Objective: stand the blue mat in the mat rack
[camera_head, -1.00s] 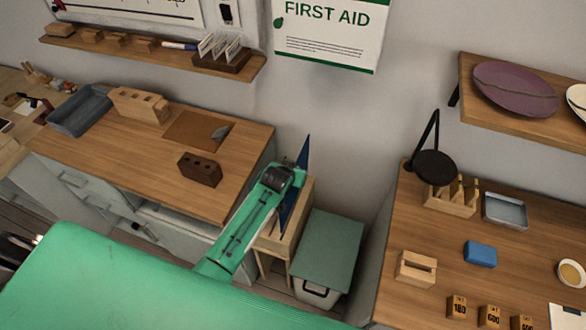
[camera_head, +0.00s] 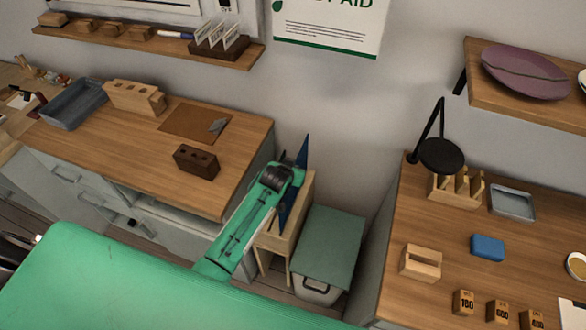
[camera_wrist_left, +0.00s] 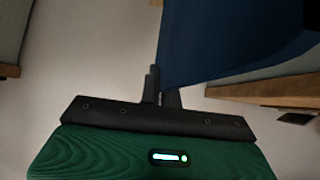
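The blue mat (camera_head: 303,160) stands upright, seen almost edge-on, in the gap between the two wooden counters. It also shows as a broad dark blue sheet in the left wrist view (camera_wrist_left: 225,40). My left gripper (camera_head: 290,176) is at the mat's left side. In the left wrist view its fingers (camera_wrist_left: 161,88) are closed on the mat's lower corner. A light wooden stand (camera_head: 305,202) with legs is below and behind the mat; I cannot tell whether it is the mat rack or whether the mat touches it. My right gripper is not in view.
A green-lidded bin (camera_head: 328,245) stands right of the wooden stand. The left counter (camera_head: 235,140) carries a dark brown block (camera_head: 196,162). The right counter (camera_head: 440,230) carries a lamp (camera_head: 441,155), a small wooden rack (camera_head: 455,187) and several blocks. Wall shelves flank the first aid sign.

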